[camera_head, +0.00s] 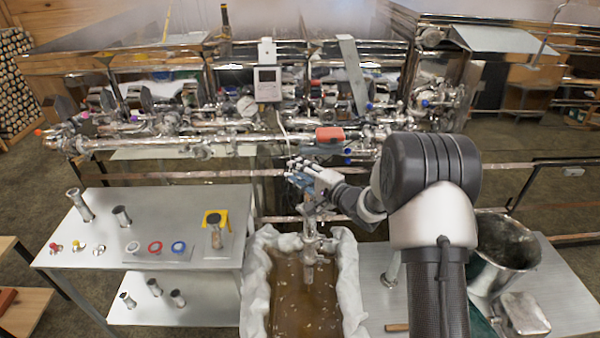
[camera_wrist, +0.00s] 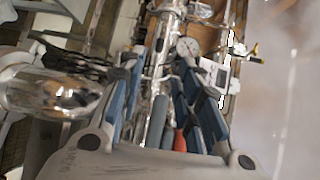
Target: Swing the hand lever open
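A red grip (camera_head: 330,134), which looks like the hand lever's handle, shows in the head view on the front pipework, just above and right of my gripper (camera_head: 302,177). In the wrist view a red grip (camera_wrist: 180,140) shows low between the two blue-padded fingers of my gripper (camera_wrist: 160,75). I see no finger closed on the grip. Whether a finger touches it, I cannot tell. The lever's pivot is hidden among the pipes.
A lined tub (camera_head: 345,285) of amber liquid stands below my gripper, under a steel outlet (camera_head: 309,250). A steel table (camera_head: 120,205) with fittings is at left. A bucket (camera_head: 505,255) stands at right. A gauge (camera_head: 247,106) and a display box (camera_head: 267,84) sit on the crowded pipework.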

